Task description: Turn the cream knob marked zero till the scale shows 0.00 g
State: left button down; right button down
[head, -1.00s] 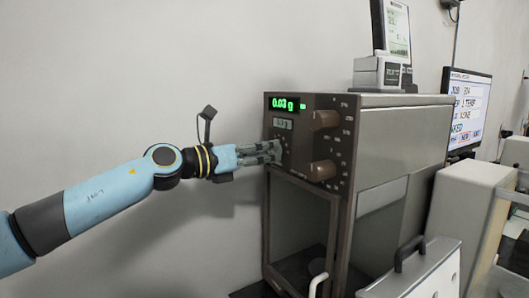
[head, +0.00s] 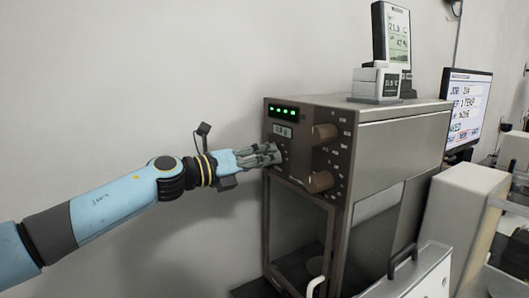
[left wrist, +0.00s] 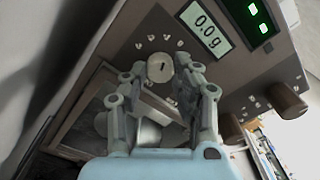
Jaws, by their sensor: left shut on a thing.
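The cream knob (left wrist: 160,68) sits on the brown front panel of the scale (head: 398,130), between my left gripper's fingertips in the left wrist view. My left gripper (head: 277,155) is shut on the knob; it also shows in the left wrist view (left wrist: 165,82). In the head view its fingers hide the knob. The green display (head: 284,112) shows only dashes or dots, with no readable number. A smaller grey display (left wrist: 206,26) reads 0.0 g. My right gripper is not in view.
Two larger brown knobs (head: 325,133) and (head: 320,181) stick out right of my gripper. A small device with a screen (head: 392,35) stands on top of the scale. A monitor (head: 467,108) and pale equipment (head: 465,205) stand to the right. The wall on the left is bare.

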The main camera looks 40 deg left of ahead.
aim_at(279, 112)
pick_arm(q)
jog(key=shift+n, duration=0.3)
jog(key=c, duration=1)
grip_release()
jog(key=shift+r, duration=0.1)
notch_tip(279, 112, up, 10)
jog(key=shift+f, duration=0.1)
